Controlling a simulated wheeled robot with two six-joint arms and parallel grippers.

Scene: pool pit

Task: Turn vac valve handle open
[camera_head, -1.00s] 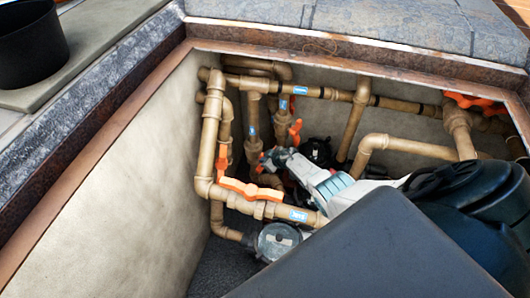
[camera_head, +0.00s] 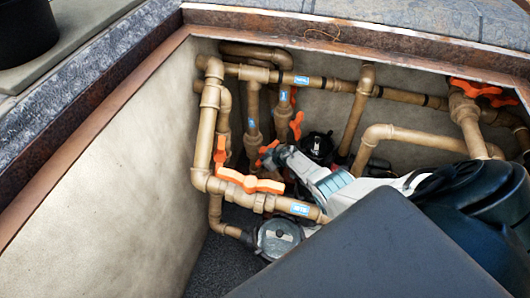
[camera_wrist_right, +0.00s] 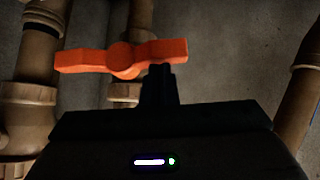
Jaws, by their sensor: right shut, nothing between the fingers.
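Several orange valve handles sit on the tan pipes in the pit. Blue labels mark the pipes, but I cannot read them, so I cannot tell which handle is the vac one. My right gripper (camera_head: 266,159) reaches in from the right to an orange handle (camera_head: 267,147) behind the front pipe. In the right wrist view, an orange handle (camera_wrist_right: 122,58) lies nearly level across the picture. My right fingers (camera_wrist_right: 162,84) are shut and empty, with their tips at its right half; contact is unclear. My left gripper is out of view.
A front orange handle (camera_head: 250,182) lies along the low front pipe, with another upright handle (camera_head: 220,153) to its left. A third handle (camera_head: 296,125) stands behind. A dark pump (camera_head: 316,146) and a round-lidded unit (camera_head: 278,236) sit low. The pit's left wall (camera_head: 110,170) is clear.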

